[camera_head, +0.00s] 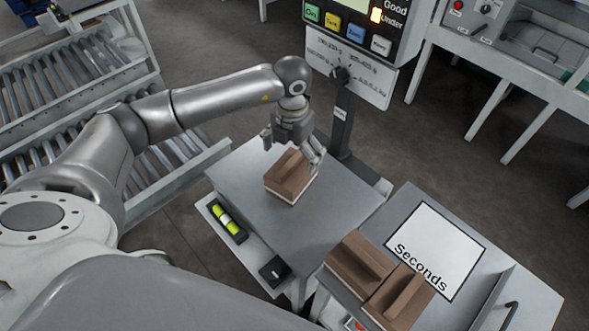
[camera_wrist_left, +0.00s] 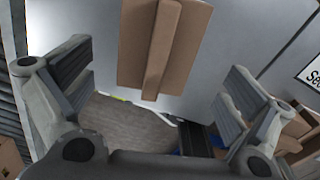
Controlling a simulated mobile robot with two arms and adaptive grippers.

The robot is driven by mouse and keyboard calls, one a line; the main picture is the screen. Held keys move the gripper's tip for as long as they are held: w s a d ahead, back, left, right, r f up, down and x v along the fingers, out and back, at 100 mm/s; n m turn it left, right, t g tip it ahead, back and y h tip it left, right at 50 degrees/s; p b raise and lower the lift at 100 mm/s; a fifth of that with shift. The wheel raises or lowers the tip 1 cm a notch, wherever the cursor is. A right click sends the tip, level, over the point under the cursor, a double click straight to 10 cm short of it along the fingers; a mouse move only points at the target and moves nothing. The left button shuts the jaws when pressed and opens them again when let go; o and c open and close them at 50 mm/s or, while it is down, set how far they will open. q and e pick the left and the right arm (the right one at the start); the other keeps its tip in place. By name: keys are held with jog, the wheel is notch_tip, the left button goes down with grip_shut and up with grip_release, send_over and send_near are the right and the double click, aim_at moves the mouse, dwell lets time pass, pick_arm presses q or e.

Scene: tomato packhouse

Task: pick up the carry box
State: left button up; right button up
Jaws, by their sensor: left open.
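A brown carry box (camera_head: 287,181) with a raised central ridge and a pale lower edge sits on the grey top of the weighing stand (camera_head: 335,215). My left gripper (camera_head: 293,150) is just above this box, its fingers spread and empty. In the left wrist view the box (camera_wrist_left: 135,50) lies ahead between the open fingers, with its ridge (camera_wrist_left: 163,45) running between them; I see no contact. My right gripper is not in view.
Two similar brown boxes (camera_head: 361,262) stand at the right by a white "Seconds" sign (camera_head: 435,248). A post with a display panel (camera_head: 350,65) rises behind the stand. A roller conveyor (camera_head: 70,85) is at the left. The stand top around the box is clear.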

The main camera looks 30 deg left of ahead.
aim_at(292, 163)
pick_arm(q)
notch_tip(292, 163, down, 3)
jog(key=shift+s+r, duration=0.1)
jog(key=shift+r, duration=0.1)
jog(key=shift+f, duration=0.3)
notch_tip(292, 163, down, 4)
jog(key=shift+a+f+p, duration=0.1)
jog(key=shift+a+p, duration=0.05)
jog(key=shift+p, duration=0.3)
jog(key=shift+f, duration=0.6)
jog(key=c, duration=0.9)
jog(key=shift+r, duration=0.1)
jog(key=shift+c, duration=1.2)
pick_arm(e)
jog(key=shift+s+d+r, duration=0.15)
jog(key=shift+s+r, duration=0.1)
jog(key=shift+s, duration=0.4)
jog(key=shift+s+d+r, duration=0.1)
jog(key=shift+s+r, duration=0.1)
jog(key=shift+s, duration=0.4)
